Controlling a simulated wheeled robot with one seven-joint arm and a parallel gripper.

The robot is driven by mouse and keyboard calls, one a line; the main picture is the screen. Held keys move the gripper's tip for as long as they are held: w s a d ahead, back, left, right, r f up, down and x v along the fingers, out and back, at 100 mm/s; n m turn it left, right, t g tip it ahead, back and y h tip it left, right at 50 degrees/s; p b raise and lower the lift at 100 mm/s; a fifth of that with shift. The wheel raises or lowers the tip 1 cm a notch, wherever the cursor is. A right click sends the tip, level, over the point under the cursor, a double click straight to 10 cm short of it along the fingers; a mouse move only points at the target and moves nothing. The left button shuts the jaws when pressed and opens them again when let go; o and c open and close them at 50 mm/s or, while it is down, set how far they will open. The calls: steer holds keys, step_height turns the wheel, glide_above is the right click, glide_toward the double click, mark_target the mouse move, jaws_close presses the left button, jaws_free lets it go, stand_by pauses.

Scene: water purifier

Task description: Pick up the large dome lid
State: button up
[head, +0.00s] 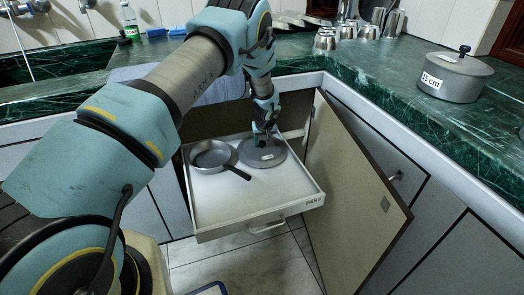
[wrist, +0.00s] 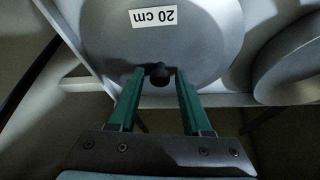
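A grey round lid (head: 263,158) lies in the open drawer, to the right of the pan. A white label sits on it. In the wrist view the lid (wrist: 215,40) carries a label reading "20 cm" and a dark knob (wrist: 158,77). My gripper (head: 264,132) is above the lid, pointing down. In the wrist view its green fingers (wrist: 159,76) are apart, one on each side of the knob, with small gaps visible. In the head view my gripper partly covers the lid's far part and hides the knob.
A grey pan (head: 211,155) lies left of the lid, its handle close to the lid. The drawer (head: 240,208) has a raised rim. An open cabinet door (head: 357,200) stands to its right. A lidded pot (head: 457,78) and metal cups (head: 325,40) stand on the green counter.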

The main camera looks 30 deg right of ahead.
jaws_close()
stand_by(1.1)
